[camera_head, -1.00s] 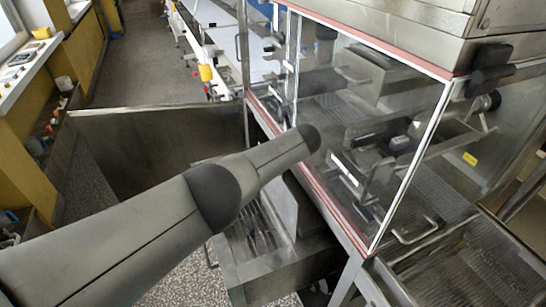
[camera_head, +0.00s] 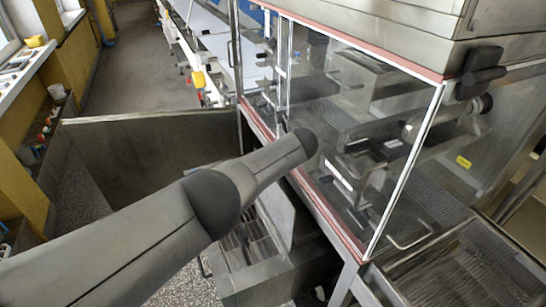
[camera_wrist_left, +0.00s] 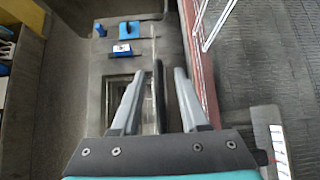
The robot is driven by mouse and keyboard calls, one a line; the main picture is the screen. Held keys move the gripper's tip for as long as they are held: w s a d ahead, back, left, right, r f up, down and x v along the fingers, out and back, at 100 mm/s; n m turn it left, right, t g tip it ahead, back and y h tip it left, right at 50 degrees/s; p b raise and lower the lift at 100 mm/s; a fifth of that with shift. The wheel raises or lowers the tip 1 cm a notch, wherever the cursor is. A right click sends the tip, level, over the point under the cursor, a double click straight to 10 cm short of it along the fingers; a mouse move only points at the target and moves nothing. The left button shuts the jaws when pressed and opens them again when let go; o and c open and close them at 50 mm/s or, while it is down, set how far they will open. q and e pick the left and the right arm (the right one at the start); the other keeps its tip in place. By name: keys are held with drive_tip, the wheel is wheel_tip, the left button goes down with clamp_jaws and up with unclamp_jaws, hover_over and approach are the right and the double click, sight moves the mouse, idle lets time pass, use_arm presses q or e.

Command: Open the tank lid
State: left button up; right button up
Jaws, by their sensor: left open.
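My left gripper (camera_wrist_left: 159,72) is open in the left wrist view, its two grey fingers apart. A dark upright bar (camera_wrist_left: 159,100), like a handle, shows between the fingers; I cannot tell how far below them it is. Behind it is a grey metal surface (camera_wrist_left: 105,75) with a framed opening and blue fittings (camera_wrist_left: 128,30). I cannot tell for sure whether this is the tank lid. In the head view my left arm reaches toward the machine and its gripper is hidden. A large grey metal panel (camera_head: 150,155) stands behind the arm. My right gripper is not in view.
A machine with clear panels and a red-trimmed frame (camera_head: 438,130) stands right of my arm. A slatted metal part (camera_head: 245,240) lies below the arm. A white conveyor (camera_head: 215,45) runs away at the back. Open floor (camera_head: 130,60) shows at the far left.

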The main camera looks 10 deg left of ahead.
use_arm(q)
drive_tip(key=shift+s+d+r+p, duration=0.15)
drive_tip(key=shift+r+p, duration=0.15)
drive_tip(key=shift+p, duration=0.15)
drive_tip(key=p+v, duration=0.4)
drive_tip(key=shift+s+r, duration=0.15)
drive_tip(key=shift+r, duration=0.05)
drive_tip(key=p+v, duration=0.2)
drive_tip(key=v, duration=0.8)
drive_tip(key=shift+f, duration=0.1)
